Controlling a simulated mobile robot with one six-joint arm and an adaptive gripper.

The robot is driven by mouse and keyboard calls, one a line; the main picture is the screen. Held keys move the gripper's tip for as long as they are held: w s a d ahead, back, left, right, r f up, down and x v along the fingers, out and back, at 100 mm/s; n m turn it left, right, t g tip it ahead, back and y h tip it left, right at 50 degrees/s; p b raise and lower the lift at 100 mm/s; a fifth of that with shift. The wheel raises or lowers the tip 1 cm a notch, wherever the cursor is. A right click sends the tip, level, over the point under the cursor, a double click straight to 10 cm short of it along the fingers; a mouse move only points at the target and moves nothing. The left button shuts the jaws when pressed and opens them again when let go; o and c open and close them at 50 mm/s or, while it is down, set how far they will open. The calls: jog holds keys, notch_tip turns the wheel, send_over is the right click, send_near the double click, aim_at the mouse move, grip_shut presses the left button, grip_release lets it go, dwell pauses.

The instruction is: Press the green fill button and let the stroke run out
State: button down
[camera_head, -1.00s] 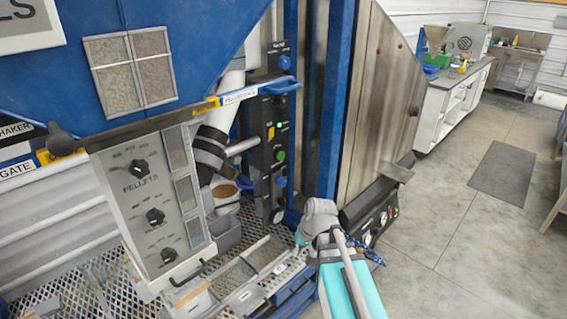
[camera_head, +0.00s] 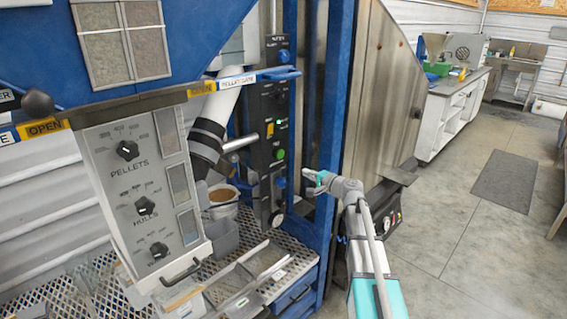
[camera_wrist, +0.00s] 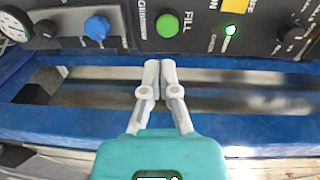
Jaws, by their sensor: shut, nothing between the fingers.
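In the head view the green button (camera_head: 280,154) shows small on the upright black panel. My gripper (camera_wrist: 159,64) has its grey fingers together and empty, pointing at the panel, just short of the button in the picture and apart from it. In the head view my gripper (camera_head: 312,180) is right of the panel, in front of the blue post.
A blue knob (camera_wrist: 97,27), a gauge (camera_wrist: 14,26) and a lit green lamp (camera_wrist: 231,30) flank the button. A blue rail (camera_wrist: 60,117) crosses below. A pellet control box (camera_head: 150,190) and a white bucket (camera_head: 222,203) stand left of the panel.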

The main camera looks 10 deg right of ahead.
aim_at(281, 155)
jog(key=shift+w+d+r+m+t, duration=0.3)
jog(key=shift+w+d+m+t, duration=0.2)
jog(key=shift+d, duration=0.25)
jog(key=shift+w+a+h, duration=0.1)
jog(key=shift+h, duration=0.2)
jog(key=x, duration=1.3)
jog(key=shift+w+a, duration=0.1)
jog(key=shift+a, duration=0.1)
jog(key=shift+w+a, duration=0.1)
